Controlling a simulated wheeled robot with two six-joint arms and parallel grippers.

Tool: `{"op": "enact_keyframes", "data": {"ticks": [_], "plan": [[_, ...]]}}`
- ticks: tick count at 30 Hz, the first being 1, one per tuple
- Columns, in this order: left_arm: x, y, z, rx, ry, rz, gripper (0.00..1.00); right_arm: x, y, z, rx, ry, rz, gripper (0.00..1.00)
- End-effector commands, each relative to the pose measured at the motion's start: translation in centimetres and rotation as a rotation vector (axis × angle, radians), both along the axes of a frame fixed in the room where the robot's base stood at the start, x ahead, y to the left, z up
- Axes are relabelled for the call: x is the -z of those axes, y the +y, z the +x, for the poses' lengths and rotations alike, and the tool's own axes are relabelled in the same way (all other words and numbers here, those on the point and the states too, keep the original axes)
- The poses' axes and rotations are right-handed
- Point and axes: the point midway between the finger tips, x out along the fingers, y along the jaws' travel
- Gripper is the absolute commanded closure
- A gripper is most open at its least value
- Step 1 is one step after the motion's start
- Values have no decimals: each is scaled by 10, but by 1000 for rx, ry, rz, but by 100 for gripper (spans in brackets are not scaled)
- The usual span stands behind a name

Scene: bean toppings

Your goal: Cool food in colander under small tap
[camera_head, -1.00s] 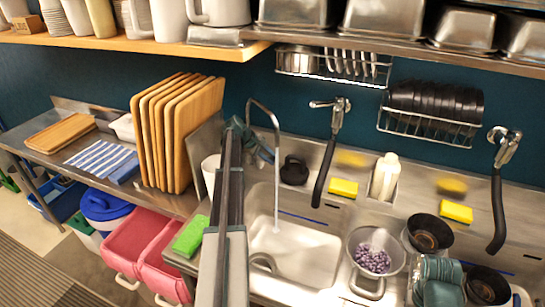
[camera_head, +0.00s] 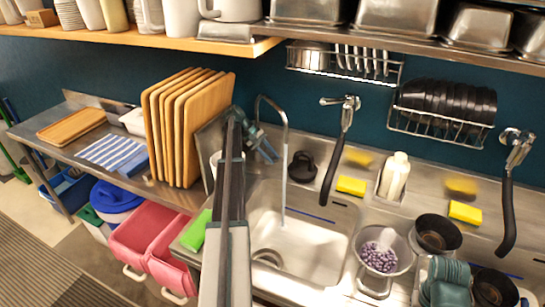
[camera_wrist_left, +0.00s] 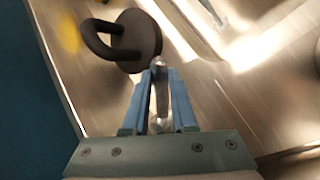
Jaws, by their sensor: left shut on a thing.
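The small tap (camera_head: 286,125) is a thin curved metal spout over the sink basin (camera_head: 300,250), and a thin stream of water falls from it into the basin. My left gripper (camera_head: 268,152) is beside the tap. In the left wrist view its blue fingers (camera_wrist_left: 160,92) are shut on a small metal piece (camera_wrist_left: 161,98), which looks like the tap's lever. The colander (camera_head: 402,247), a metal bowl with purple beans (camera_head: 378,258) in it, stands right of the basin, away from the stream. My right gripper is not in view.
Hose sprayers (camera_head: 340,145), yellow sponges (camera_head: 351,186), a soap bottle (camera_head: 394,176) and black bowls (camera_head: 437,235) stand around. Cutting boards (camera_head: 185,125) are left.

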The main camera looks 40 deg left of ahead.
Motion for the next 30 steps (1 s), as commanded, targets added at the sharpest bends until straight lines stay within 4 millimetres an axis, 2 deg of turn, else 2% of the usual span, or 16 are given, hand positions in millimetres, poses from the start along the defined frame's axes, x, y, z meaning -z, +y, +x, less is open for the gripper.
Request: {"op": "enact_keyframes", "data": {"ticks": [9, 10, 15, 25, 30], "plan": [[0, 1, 0, -1, 0, 1, 100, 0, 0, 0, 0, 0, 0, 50], [0, 1, 0, -1, 0, 1, 73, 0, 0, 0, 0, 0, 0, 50], [0, 1, 0, -1, 0, 1, 45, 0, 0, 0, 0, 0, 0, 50], [-1, 0, 0, -1, 0, 1, 45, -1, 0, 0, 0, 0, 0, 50], [-9, 0, 0, -1, 0, 1, 45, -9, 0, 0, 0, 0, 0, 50]]}}
